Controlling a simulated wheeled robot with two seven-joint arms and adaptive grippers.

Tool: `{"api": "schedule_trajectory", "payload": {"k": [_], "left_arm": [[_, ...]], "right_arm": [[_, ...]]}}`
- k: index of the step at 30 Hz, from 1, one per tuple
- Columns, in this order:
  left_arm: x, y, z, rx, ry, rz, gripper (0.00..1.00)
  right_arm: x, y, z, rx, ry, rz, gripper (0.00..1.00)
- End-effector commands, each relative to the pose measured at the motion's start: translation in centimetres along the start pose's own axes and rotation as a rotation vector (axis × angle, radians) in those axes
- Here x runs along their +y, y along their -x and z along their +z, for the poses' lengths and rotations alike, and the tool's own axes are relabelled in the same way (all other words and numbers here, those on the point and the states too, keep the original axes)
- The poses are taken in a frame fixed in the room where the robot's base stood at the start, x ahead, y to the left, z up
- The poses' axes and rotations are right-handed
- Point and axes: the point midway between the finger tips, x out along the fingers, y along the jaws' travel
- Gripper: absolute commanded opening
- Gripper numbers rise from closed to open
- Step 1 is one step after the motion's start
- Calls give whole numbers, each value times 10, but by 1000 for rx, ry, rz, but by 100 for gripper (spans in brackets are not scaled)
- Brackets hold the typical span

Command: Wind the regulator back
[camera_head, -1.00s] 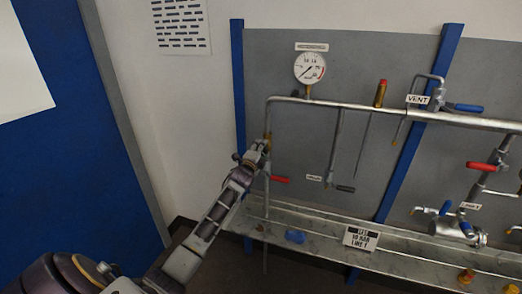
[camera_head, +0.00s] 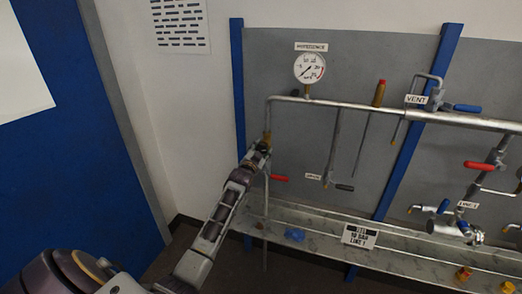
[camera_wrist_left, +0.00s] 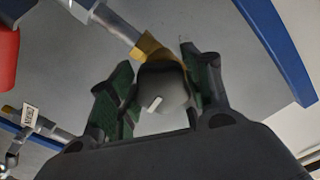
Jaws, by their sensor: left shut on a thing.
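The regulator shows in the left wrist view as a dark rounded knob (camera_wrist_left: 165,88) with a white mark, on a brass body (camera_wrist_left: 150,47) at the end of a grey pipe. The green-padded fingers of my left gripper (camera_wrist_left: 158,92) stand on both sides of the knob and are shut on it. In the head view my left gripper (camera_head: 262,150) is at the left end of the pipework, just below the brass fitting (camera_head: 267,137), and it hides most of the regulator. My right gripper is not in view.
A round gauge (camera_head: 310,67) sits above the pipe. A red-handled valve (camera_head: 279,178) is close to the right of my left gripper. The shelf (camera_head: 330,228) below carries a blue item (camera_head: 294,235) and a sign (camera_head: 360,236). A blue post (camera_head: 238,90) stands at left.

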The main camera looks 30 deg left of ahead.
Motion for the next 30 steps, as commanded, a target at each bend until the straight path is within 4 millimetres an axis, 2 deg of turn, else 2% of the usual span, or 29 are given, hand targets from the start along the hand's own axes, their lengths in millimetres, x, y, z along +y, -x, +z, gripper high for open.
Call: {"api": "schedule_trajectory", "payload": {"k": [30], "left_arm": [[4, 0, -2, 0, 967, -2, 25]], "right_arm": [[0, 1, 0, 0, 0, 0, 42]]}}
